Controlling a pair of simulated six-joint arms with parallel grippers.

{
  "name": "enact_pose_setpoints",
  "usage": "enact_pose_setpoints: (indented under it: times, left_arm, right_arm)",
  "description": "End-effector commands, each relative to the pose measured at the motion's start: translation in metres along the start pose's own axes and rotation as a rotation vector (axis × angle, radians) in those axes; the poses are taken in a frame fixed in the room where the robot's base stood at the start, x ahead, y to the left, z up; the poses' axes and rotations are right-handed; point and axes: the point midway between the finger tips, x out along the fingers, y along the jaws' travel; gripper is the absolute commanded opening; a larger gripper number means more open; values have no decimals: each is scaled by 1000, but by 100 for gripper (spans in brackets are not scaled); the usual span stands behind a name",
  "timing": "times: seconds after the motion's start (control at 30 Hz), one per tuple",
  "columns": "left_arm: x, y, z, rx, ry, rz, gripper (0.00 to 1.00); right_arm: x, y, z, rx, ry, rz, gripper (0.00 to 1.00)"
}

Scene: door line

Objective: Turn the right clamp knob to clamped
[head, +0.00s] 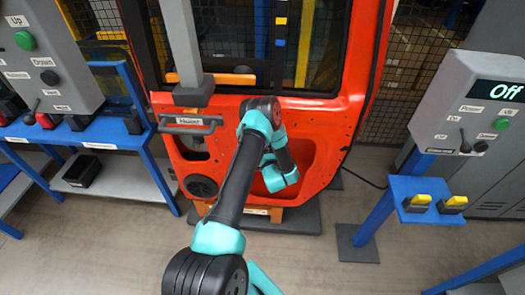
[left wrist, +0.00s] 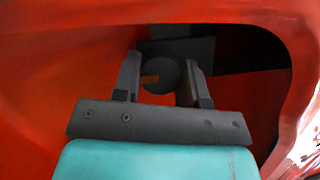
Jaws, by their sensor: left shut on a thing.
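The clamp knob (left wrist: 163,72) is a dark round knob with an orange mark pointing left in the left wrist view. It sits between the fingers of my left gripper (left wrist: 162,64), which is shut on it. A dark grey block shows behind the knob. In the head view, my left arm reaches into the lower opening of the red door (head: 335,125). The fingers and the knob are hidden there behind my teal wrist. My right gripper is in neither view.
The opening's red rim surrounds my gripper closely. A grey lifting frame with a handle (head: 190,122) hangs before the door. A control panel with an "Off" display (head: 497,92) stands at right, above a blue shelf with two yellow-topped parts (head: 453,202). Another panel (head: 45,65) and blue bench stand at left.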

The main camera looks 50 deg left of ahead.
Motion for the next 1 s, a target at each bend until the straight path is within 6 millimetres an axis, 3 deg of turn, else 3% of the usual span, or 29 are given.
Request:
enact_pose_setpoints:
  times: [0.37,0.4,0.67,1.0]
  left_arm:
    - [0,0,0,6,1,-3,15]
    - [0,0,0,6,1,-3,40]
    - [0,0,0,6,1,-3,65]
    - [-4,0,-1,6,2,-2,65]
  right_arm:
    - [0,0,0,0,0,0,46]
    - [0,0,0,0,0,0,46]
    - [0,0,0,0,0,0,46]
    - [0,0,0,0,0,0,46]
